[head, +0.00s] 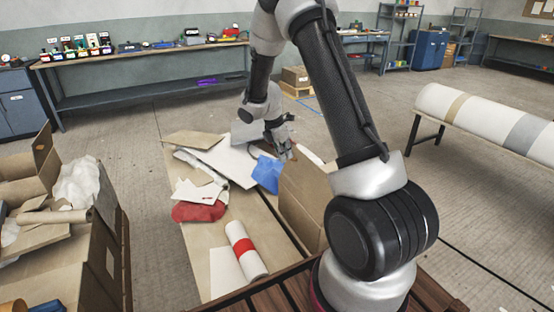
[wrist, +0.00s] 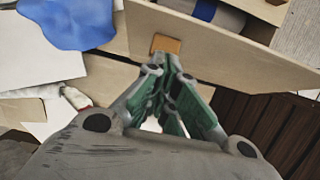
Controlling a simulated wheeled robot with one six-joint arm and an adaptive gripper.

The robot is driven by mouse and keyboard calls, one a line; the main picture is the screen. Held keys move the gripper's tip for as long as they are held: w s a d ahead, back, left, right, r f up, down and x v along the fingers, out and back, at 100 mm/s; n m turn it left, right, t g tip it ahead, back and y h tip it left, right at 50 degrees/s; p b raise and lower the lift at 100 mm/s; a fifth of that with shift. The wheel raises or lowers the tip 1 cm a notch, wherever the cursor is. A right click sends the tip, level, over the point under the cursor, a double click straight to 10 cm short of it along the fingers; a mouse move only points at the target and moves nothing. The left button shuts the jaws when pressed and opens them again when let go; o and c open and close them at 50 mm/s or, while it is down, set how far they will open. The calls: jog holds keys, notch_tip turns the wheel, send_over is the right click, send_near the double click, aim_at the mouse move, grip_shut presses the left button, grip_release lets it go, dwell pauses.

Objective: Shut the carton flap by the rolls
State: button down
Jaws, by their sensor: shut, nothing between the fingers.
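The carton flap (wrist: 225,50) is a flat tan board crossing the upper right of the wrist view, with a small orange-brown tab (wrist: 166,44) near its left end. Behind it lies a grey roll with a blue band (wrist: 218,14), partly cut off by the picture's edge. In the head view a tan carton board (head: 303,205) stands upright at the table's right side, partly hidden by my arm. My gripper (wrist: 171,62) is shut and empty, its fingertips over the flap just below the tab; I cannot tell whether they touch it. It also shows in the head view (head: 288,153).
A white roll with a red band (head: 245,250) lies on the table (head: 195,262). Blue cloth (head: 267,174), red cloth (head: 198,212) and loose sheets lie behind it. An open carton (head: 104,255) with scraps stands at left.

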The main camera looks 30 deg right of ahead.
aim_at(300, 153)
jog(key=shift+d+f, duration=0.15)
jog(key=shift+d, duration=0.85)
jog(key=d+y, duration=0.1)
jog(key=d, duration=0.1)
jog(key=d+f+y, duration=0.1)
jog(key=d, duration=0.1)
jog(key=shift+d+f, duration=0.15)
jog(key=shift+d, duration=0.2)
jog(key=d+f+y, duration=0.6)
jog(key=shift+f, duration=0.3)
jog(key=shift+s+d, duration=0.1)
